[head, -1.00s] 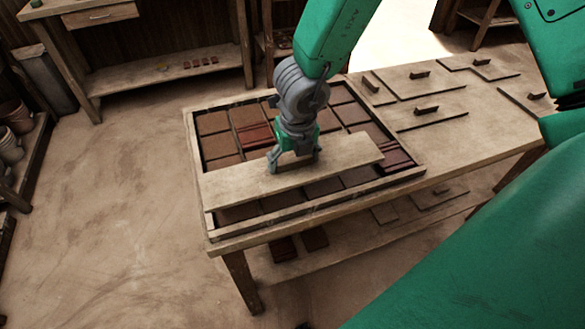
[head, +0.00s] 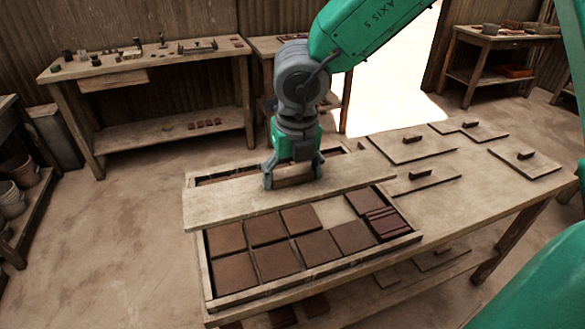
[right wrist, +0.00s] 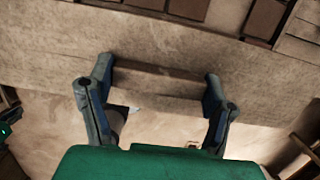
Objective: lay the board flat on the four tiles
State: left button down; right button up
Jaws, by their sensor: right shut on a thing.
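A long pale board (head: 225,200) spans the wooden tray of tiles. My right gripper (head: 292,180) is shut on the bar handle on the board's top. In the right wrist view the fingers (right wrist: 158,85) hold both ends of that handle, and the board (right wrist: 200,50) stretches across the picture. The board looks roughly level; any gap beneath it is hard to judge. Flat brown tiles (head: 277,260) lie in front of it. Dark red, ridged tiles (head: 385,223) sit at the tray's right end. The board hides most of the rear tiles. My left gripper is not in view.
The tray's rim (head: 310,282) stands up around the tiles. Several boards with handles (head: 420,182) lie on the table to the right. A bare patch (head: 335,211) shows among the tiles. A workbench (head: 150,72) with small items stands at the back left.

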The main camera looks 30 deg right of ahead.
jog(key=f+b, duration=0.3)
jog(key=f, duration=0.4)
jog(key=f+b, duration=0.3)
jog(key=f, duration=0.4)
jog(key=d+f+b, duration=0.1)
jog(key=f+b, duration=0.3)
jog(key=f, duration=0.4)
jog(key=shift+s+d+f, duration=0.1)
jog(key=shift+f, duration=0.2)
jog(key=shift+s+f+b, duration=0.1)
jog(key=shift+f+b, duration=0.2)
jog(key=shift+b, duration=0.1)
jog(key=o, duration=1.6)
jog(key=shift+o, duration=0.5)
jog(key=shift+r, duration=0.15)
